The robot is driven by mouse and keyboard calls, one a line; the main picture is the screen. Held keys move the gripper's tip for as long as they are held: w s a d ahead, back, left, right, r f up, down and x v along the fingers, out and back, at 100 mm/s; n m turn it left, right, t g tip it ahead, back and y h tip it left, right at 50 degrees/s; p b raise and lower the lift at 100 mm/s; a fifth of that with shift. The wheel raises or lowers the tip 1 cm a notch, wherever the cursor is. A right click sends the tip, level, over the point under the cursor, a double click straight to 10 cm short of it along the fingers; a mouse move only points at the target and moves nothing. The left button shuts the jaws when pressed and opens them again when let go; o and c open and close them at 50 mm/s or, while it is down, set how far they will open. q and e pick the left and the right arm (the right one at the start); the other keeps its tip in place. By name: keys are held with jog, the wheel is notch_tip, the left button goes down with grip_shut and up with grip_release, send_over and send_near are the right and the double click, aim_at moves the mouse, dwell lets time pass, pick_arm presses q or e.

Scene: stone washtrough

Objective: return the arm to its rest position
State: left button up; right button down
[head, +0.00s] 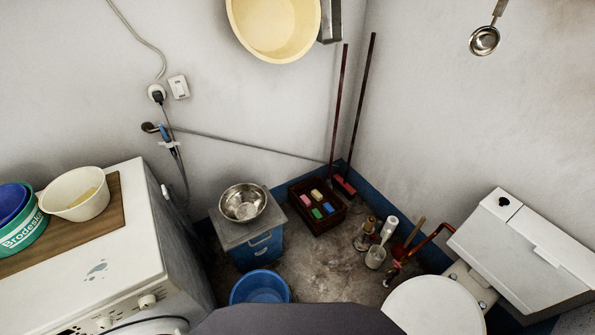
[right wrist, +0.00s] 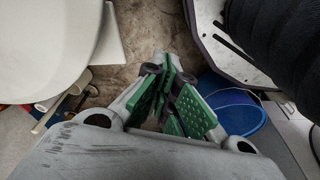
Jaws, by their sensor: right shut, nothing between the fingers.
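My right gripper (right wrist: 168,74) shows in the right wrist view with its green-padded fingers together and nothing between them. It hangs over the bare stained floor (right wrist: 150,30), between a white rounded toilet lid on the left and a blue basin on the right. Neither gripper shows in the head view, and my left gripper is in no view. A dark rounded part of my own body fills the bottom middle of the head view.
A washing machine (head: 110,265) stands at left and a toilet (head: 433,305) at right. A yellow basin (head: 272,28) hangs on the wall.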

jog(key=s+d+f, duration=0.1)
jog(key=s+f, duration=0.5)
jog(key=s, duration=0.2)
jog(key=s+d+f+g, duration=0.1)
jog(key=s+d+f, duration=0.1)
jog(key=s+f, duration=0.4)
jog(key=s, duration=0.3)
jog(key=shift+s+d, duration=0.15)
jog(key=shift+s, duration=0.1)
